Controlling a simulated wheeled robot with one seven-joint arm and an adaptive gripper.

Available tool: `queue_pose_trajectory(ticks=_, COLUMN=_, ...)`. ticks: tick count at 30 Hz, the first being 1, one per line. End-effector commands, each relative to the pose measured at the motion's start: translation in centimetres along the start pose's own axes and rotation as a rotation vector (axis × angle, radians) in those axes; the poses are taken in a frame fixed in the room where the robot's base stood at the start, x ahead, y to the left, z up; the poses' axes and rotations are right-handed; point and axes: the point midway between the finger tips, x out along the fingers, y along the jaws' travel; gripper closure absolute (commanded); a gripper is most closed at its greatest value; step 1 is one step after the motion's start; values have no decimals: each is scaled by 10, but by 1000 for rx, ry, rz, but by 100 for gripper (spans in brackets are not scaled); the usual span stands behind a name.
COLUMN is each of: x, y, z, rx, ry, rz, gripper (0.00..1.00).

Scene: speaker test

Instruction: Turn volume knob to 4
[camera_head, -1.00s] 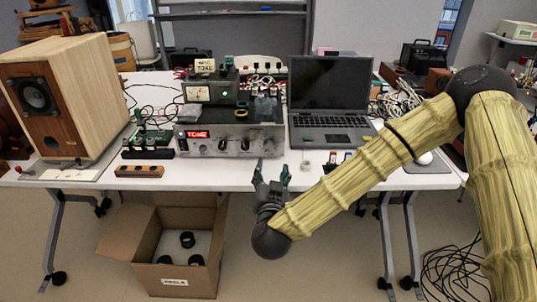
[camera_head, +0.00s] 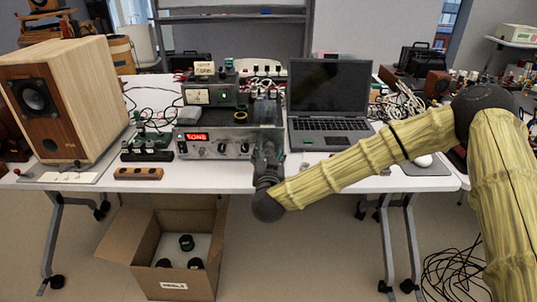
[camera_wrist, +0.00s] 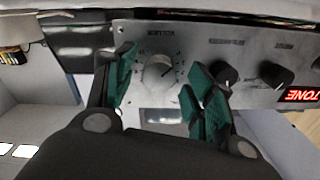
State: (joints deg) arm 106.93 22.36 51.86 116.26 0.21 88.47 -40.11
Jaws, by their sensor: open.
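The volume knob (camera_wrist: 159,72) is a light silver dial on the amplifier's front panel, with printed marks around it and a dark pointer line. In the wrist view the panel appears upside down, and the number at the pointer is too small to read. My gripper (camera_wrist: 163,78) is open, with its green-padded fingers on either side of the knob and no clear contact. In the head view my gripper (camera_head: 268,152) is at the right end of the amplifier (camera_head: 213,151) and hides the knob.
Two dark knobs (camera_wrist: 228,76) (camera_wrist: 278,76) and a red lit display (camera_wrist: 301,96) reading TONE are on the same panel. A laptop (camera_head: 328,103) stands right of the amplifier, and a wooden speaker (camera_head: 60,100) at the left. An open cardboard box (camera_head: 127,245) is on the floor.

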Motion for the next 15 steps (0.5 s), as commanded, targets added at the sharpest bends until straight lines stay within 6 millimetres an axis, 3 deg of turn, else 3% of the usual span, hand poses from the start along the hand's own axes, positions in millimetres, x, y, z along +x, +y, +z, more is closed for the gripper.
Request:
queue_pose_trajectory(ticks=6, x=0, y=0, z=0, rx=0, ry=0, rz=0, gripper=46)
queue_pose_trajectory(ticks=13, x=0, y=0, z=0, rx=0, ry=0, rz=0, gripper=88)
queue_pose_trajectory(ticks=15, x=0, y=0, z=0, rx=0, ry=0, rz=0, gripper=91)
